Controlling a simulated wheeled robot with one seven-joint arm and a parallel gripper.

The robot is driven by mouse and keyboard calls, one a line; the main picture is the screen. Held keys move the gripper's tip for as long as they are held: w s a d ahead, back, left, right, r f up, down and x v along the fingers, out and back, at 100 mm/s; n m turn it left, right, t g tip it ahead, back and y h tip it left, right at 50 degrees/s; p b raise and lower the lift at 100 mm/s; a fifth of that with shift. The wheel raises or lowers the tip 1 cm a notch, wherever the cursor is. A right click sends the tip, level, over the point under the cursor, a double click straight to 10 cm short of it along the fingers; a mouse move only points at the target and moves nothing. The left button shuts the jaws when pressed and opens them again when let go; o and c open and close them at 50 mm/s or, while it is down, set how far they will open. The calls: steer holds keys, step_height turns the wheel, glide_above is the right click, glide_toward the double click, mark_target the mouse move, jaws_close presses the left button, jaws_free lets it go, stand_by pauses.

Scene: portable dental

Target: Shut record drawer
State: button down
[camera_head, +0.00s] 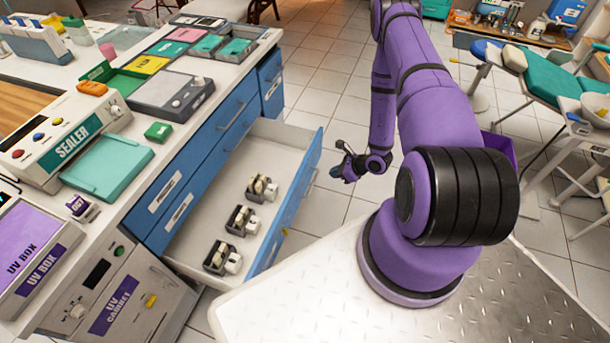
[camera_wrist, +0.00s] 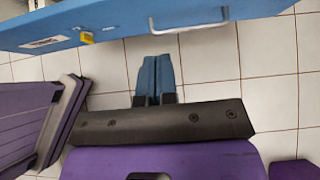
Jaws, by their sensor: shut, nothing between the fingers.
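The record drawer (camera_head: 262,152) is pulled well out of the blue cabinet in the head view. Its inside is pale, and several small dark holders with white and beige pieces stand in it. Its blue front also crosses the top of the wrist view (camera_wrist: 130,22), with a pale handle, a white label and a yellow tag. My gripper (camera_head: 338,171) is just outside the drawer front, on its right. In the wrist view the blue fingers of my gripper (camera_wrist: 157,62) are together and empty, pointing at the front below the handle. A gap seems to remain; contact is not visible.
The counter above holds a sealer (camera_head: 62,140), a teal tray (camera_head: 107,165) and a UV box (camera_head: 30,255). A UV cabinet (camera_head: 120,295) stands below, left of the drawer. Tiled floor (camera_head: 335,75) is open beyond my arm. A teal dental chair (camera_head: 555,75) is at right.

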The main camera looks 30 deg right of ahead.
mark_target(300, 177)
steer(key=x, duration=0.8)
steer(key=r+x, duration=0.1)
steer(key=x, duration=0.3)
steer(key=shift+w+a, duration=0.35)
steer(key=shift+w, duration=0.1)
steer(key=shift+w+a, duration=0.35)
steer(key=shift+w, duration=0.15)
steer(key=shift+w, duration=0.1)
